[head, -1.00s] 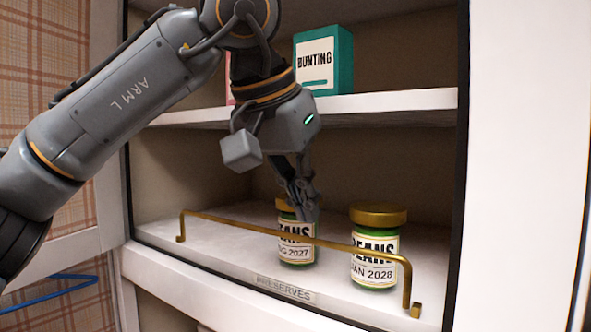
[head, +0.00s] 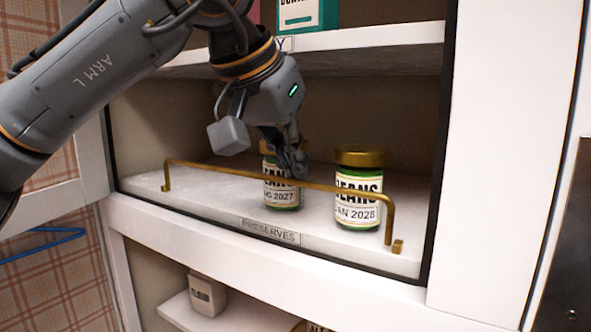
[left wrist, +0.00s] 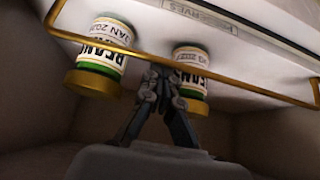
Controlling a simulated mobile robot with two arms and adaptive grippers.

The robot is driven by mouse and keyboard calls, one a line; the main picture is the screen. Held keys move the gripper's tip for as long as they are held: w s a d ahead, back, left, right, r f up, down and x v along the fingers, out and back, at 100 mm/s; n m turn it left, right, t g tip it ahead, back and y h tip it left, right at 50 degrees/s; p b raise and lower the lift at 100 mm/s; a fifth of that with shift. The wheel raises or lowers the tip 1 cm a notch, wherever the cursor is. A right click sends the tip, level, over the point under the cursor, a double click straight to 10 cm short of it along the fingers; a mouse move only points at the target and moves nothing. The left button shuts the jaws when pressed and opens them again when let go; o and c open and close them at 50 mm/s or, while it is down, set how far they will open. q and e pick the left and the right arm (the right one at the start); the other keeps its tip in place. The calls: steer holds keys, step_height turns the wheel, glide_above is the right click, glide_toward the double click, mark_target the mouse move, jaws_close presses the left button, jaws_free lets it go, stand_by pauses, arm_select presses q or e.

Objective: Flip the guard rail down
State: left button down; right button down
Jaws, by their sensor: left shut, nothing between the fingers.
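The brass guard rail (head: 228,176) stands raised along the front of the preserves shelf (head: 150,190) in the head view. It runs in front of two jars, and also crosses the left wrist view (left wrist: 222,80). My left gripper (head: 297,172) is shut and empty, its fingertips close to the rail's middle, in front of the left jar's right side. In the left wrist view its fingers (left wrist: 163,72) meet near the rail; I cannot tell whether they touch it. My right gripper is not in view.
A beans jar dated 2027 (head: 282,194) stands behind the rail. A beans jar dated 2028 (head: 359,207) stands to its right. An upper shelf (head: 370,37) holds a teal box (head: 318,14). A lower shelf (head: 240,318) holds a small carton (head: 207,296).

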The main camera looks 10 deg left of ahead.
arm_select(q)
steer(key=shift+s+a+f+t+h+b, duration=0.1)
steer(key=shift+s+t+h+b, duration=0.25)
steer(key=shift+t+b, duration=0.6)
steer(key=shift+s+a+f+t+h+b, duration=0.5)
steer(key=shift+s+f+t+b, duration=0.9)
steer(key=shift+b, duration=2.5)
steer(key=shift+s+a+f+t+h+b, duration=0.25)
steer(key=shift+s+f+t+h+b, duration=1.05)
steer(key=shift+b, duration=2.55)
steer(key=shift+s+a+f+t+y+b, duration=0.1)
steer(key=shift+s+a+f+t+b, duration=0.55)
steer(key=shift+t+b, duration=2.35)
steer(key=shift+s+d+f+g+b, duration=0.1)
steer(key=shift+d+f+g+b, duration=0.25)
steer(key=shift+f+g+b, duration=0.45)
steer(key=shift+r, duration=0.2)
steer(key=shift+s+a+f, duration=0.1)
steer(key=shift+s+a, duration=0.1)
steer(key=shift+s, duration=0.4)
steer(key=r+v, duration=0.1)
steer(key=v, duration=1)
steer(key=shift+a, duration=0.2)
steer(key=shift+s+r, duration=0.1)
steer(key=shift+r, duration=0.05)
